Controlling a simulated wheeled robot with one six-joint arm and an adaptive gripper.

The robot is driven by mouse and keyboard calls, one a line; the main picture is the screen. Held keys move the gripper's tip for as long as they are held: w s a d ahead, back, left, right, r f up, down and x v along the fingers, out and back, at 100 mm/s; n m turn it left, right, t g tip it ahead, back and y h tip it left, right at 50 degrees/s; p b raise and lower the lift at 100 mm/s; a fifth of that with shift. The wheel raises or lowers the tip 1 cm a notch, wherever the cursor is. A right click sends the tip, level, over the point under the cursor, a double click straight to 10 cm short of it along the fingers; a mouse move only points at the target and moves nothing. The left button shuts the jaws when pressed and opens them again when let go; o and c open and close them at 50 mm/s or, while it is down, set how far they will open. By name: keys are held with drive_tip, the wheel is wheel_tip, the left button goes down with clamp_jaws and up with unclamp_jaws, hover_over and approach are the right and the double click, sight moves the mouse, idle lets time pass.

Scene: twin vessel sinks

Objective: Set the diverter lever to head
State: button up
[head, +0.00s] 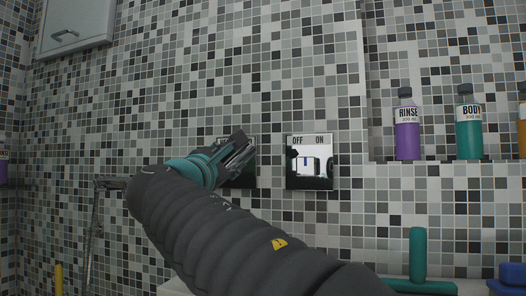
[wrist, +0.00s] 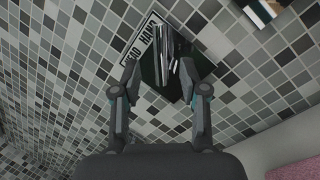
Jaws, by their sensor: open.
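The diverter plate (wrist: 182,91) is dark and glossy, with a white label strip (wrist: 138,47) reading HEAD and HAND. A chrome diverter lever (wrist: 164,62) stands out from it; which word it points to I cannot tell. My gripper (wrist: 159,76) is open, its fingers on either side of the lever's near end in the wrist view; contact is not clear. In the head view my gripper (head: 240,153) is in front of the diverter plate (head: 243,176), hiding much of it and the lever.
A second plate (head: 325,142) marked OFF and ON is just right of the diverter. RINSE (head: 407,136) and BODY (head: 469,136) bottles stand in a niche at right. A teal T-shaped handle (head: 417,258) is at lower right. A hose (head: 91,235) hangs at left.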

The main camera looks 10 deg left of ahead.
sight(239, 153)
drive_tip(key=p+x, duration=0.1)
drive_tip(key=x, duration=0.5)
drive_tip(key=shift+w, duration=0.3)
clamp_jaws()
drive_tip(key=shift+r, duration=0.1)
